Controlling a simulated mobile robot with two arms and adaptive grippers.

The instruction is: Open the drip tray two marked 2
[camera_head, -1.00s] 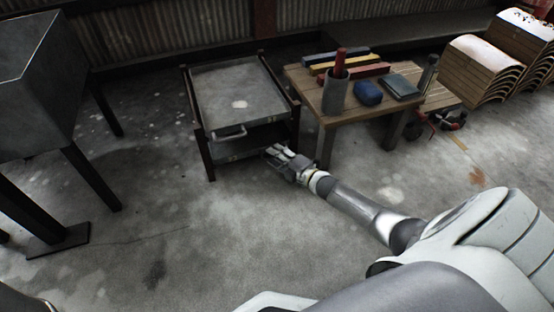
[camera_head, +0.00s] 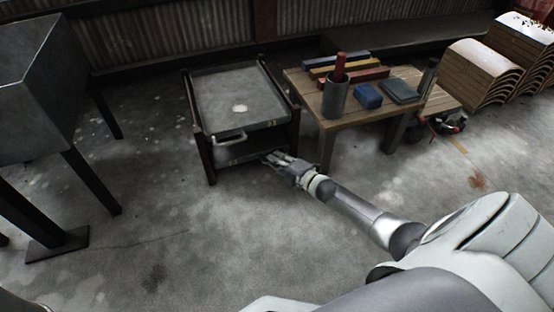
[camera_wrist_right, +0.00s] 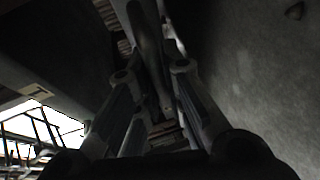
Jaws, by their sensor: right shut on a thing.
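My right gripper (camera_head: 270,157) is at the front right of the lower tray. In the right wrist view my right gripper (camera_wrist_right: 158,100) is shut on a dark bar (camera_wrist_right: 146,40), which appears to be the lower tray's handle. A label marked 1 (camera_wrist_right: 38,91) shows at the left there. My left gripper is not in view.
A wooden table (camera_head: 345,118) with a grey cup (camera_head: 335,99) and coloured bars stands close to the right of the rack. A grey metal bin on legs (camera_head: 45,95) stands at the left. The floor in front of the rack is clear.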

